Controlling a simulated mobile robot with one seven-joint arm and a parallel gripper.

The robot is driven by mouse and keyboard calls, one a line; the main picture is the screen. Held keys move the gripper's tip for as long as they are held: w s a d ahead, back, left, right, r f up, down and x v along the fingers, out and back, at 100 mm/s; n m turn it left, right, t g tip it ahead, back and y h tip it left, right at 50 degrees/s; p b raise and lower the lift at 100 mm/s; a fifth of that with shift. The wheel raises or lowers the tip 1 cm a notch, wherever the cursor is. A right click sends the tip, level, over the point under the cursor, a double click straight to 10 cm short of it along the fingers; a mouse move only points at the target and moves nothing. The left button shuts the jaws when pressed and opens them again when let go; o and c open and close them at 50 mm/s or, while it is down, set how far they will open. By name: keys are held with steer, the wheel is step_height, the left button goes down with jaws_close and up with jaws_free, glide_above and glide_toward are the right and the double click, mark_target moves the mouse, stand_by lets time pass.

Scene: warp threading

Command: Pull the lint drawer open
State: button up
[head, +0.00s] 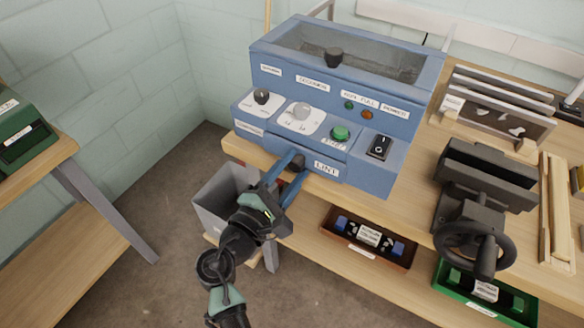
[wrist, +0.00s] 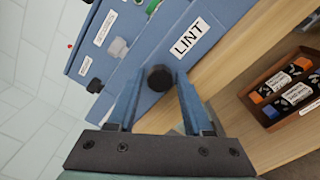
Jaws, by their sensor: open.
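The lint drawer (wrist: 205,57) is the low blue front panel with a white LINT label and a dark round knob (wrist: 160,78). In the head view the drawer (head: 327,169) is at the lower front of the blue machine (head: 400,120), and looks flush with it. My gripper (head: 288,172) is open at the drawer's left end. In the wrist view its two blue fingers (wrist: 155,88) stand on either side of the knob, with gaps showing. I cannot tell whether either finger touches the knob.
The machine stands on a wooden bench (head: 405,205) near its front edge. A brown tray (head: 330,232) and a green tray (head: 520,308) lie on the lower shelf. A black vise (head: 480,195) stands right.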

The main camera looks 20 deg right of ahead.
jaws_close()
stand_by(1.4)
